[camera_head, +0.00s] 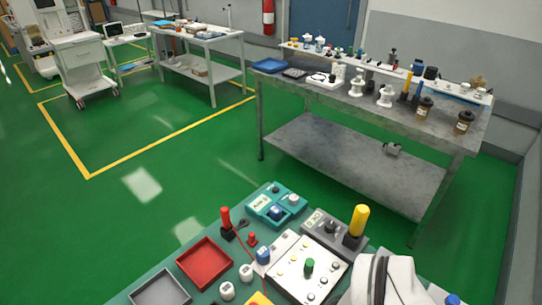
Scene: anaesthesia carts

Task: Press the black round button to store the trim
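A white control panel (283,279) lies on the near green table, partly cut off by the bottom edge. A tall green knob (309,266) stands on it among several small round yellow and dark buttons. Behind it, a grey box (312,222) carries a dark round knob or button (330,227). Which of these dark parts is the black round button I cannot tell for sure. A white rounded link of my arm (402,280) covers the table's right end, beside the white panel. My gripper's fingers do not show.
A teal box (272,206), a red-topped handle (226,217), a red tray (205,262) and a grey tray (160,290) crowd the table. A metal bench (300,99) stands behind.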

